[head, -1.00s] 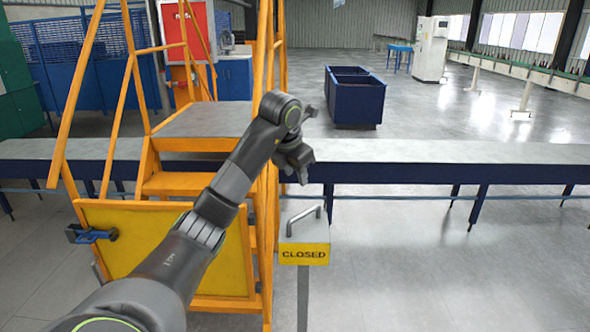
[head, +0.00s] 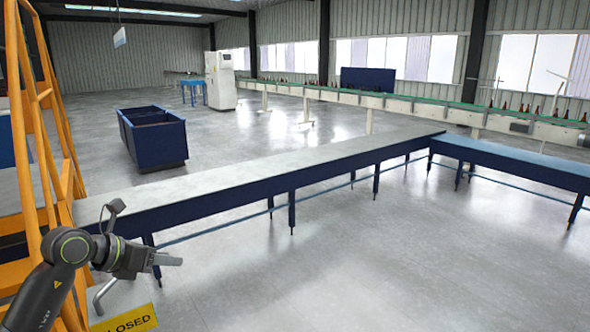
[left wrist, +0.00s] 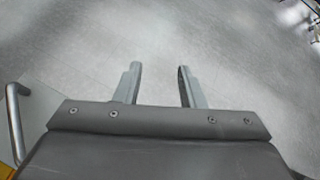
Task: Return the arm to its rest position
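My left arm comes in at the lower left of the head view, bent. Its gripper (head: 168,262) points to the right, in front of the near side of the long grey-topped bench. In the left wrist view the two fingers (left wrist: 159,68) stand apart with only bare grey floor between them, so the gripper is open and empty. My right gripper is not in view.
A yellow "CLOSED" sign (head: 126,321) with a metal handle is close below the left gripper. Orange stair rails (head: 28,150) stand at the left. Beyond the bench (head: 250,172) are a blue bin (head: 160,146) and a far conveyor with bottles. Floor at front right is clear.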

